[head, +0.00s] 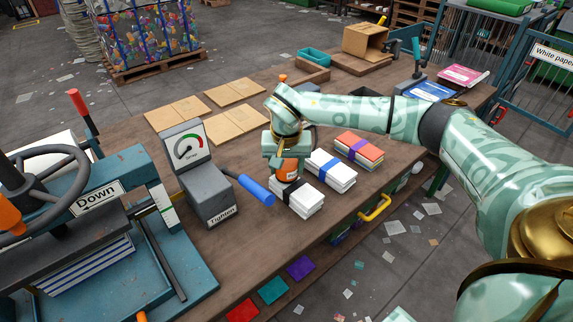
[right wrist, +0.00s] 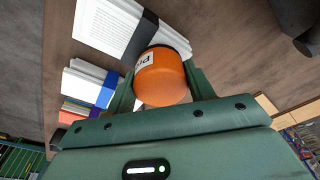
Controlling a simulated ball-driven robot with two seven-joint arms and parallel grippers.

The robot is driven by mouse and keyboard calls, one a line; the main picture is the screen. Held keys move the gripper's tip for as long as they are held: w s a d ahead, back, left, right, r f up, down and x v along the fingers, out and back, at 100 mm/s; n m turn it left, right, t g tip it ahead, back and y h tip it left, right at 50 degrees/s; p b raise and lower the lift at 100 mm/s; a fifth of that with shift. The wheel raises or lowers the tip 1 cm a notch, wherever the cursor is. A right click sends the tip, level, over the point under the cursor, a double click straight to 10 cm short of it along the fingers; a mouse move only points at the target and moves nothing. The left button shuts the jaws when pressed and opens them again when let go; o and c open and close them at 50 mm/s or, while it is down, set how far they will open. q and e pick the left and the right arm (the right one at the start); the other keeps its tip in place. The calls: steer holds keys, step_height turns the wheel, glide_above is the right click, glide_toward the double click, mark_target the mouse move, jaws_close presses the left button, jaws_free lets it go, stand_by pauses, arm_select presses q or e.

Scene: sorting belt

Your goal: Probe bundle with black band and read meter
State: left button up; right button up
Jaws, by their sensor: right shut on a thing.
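My right gripper (head: 288,172) is shut on an orange probe (right wrist: 162,78) with a white label, only partly readable. It is held over the white paper bundle with the black band (head: 304,206). That bundle also shows in the right wrist view (right wrist: 105,28), beside the probe. The probe's tip is hidden, so I cannot tell whether it touches the paper. The meter (head: 187,144) is a grey box with a coloured dial, left of the bundle; its needle is too small to read surely. My left gripper is not in view.
A white bundle with a blue band (head: 340,178) and an orange-topped bundle with a purple band (head: 356,151) lie to the right. A "Tighten" box with a blue handle (head: 256,190) stands close left. A blue press (head: 95,195) fills the left. Cardboard sheets (head: 236,124) lie behind.

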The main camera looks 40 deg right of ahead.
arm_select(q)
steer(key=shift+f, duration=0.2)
arm_select(e)
steer(key=shift+s+f, duration=0.1)
steer(key=shift+f, duration=0.5)
stand_by(0.9)
steer(key=shift+a, duration=0.1)
